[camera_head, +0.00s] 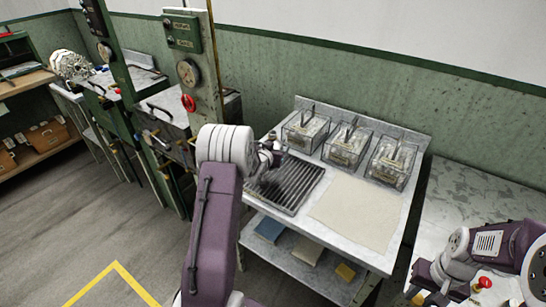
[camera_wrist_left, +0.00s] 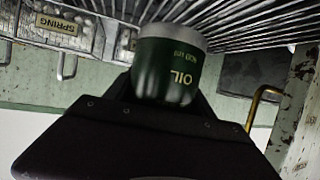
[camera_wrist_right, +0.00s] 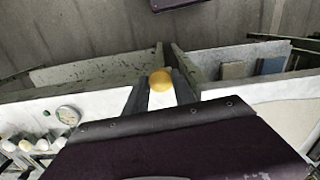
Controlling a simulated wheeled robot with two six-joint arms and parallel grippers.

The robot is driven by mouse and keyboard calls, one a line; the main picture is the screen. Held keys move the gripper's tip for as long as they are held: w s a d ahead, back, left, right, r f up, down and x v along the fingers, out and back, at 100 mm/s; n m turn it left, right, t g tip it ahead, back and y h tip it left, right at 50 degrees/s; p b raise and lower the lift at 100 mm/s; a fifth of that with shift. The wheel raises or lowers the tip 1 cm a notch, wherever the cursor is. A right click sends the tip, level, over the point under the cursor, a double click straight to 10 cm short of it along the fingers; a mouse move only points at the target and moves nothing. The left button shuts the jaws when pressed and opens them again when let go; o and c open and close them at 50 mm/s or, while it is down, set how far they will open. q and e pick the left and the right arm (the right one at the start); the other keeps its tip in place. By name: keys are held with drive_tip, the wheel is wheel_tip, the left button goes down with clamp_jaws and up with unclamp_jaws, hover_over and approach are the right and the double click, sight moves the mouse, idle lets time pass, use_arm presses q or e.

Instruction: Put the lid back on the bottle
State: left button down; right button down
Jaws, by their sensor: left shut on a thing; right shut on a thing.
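A dark green bottle (camera_wrist_left: 168,72) with OIL lettering and a grey end band is held in my left gripper (camera_wrist_left: 165,100), seen in the left wrist view. The bottle is beside the ribbed drain grid (camera_head: 285,186); I cannot tell whether they touch. In the head view my own arm mostly hides the left gripper and bottle. My right gripper (camera_head: 424,287) is at the lower right of the head view. In the right wrist view, it is shut on a round yellow lid (camera_wrist_right: 160,81), well apart from the bottle.
Three clear boxes (camera_head: 345,146) stand along the back of the bench. A beige cloth (camera_head: 355,212) lies flat right of the grid. Folded cloths lie on the shelf below. A machine post with a gauge (camera_head: 189,73) stands at the left.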

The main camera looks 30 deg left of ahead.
use_arm(q)
drive_tip(key=shift+w+a+f, duration=0.2)
drive_tip(key=shift+a+f, duration=0.1)
drive_tip(key=shift+a, duration=0.3)
wheel_tip(320, 180, down, 4)
drive_tip(key=shift+f, duration=0.1)
drive_tip(key=shift+d, duration=0.1)
drive_tip(key=shift+f, duration=0.1)
drive_tip(key=shift+c, duration=1.8)
unclamp_jaws()
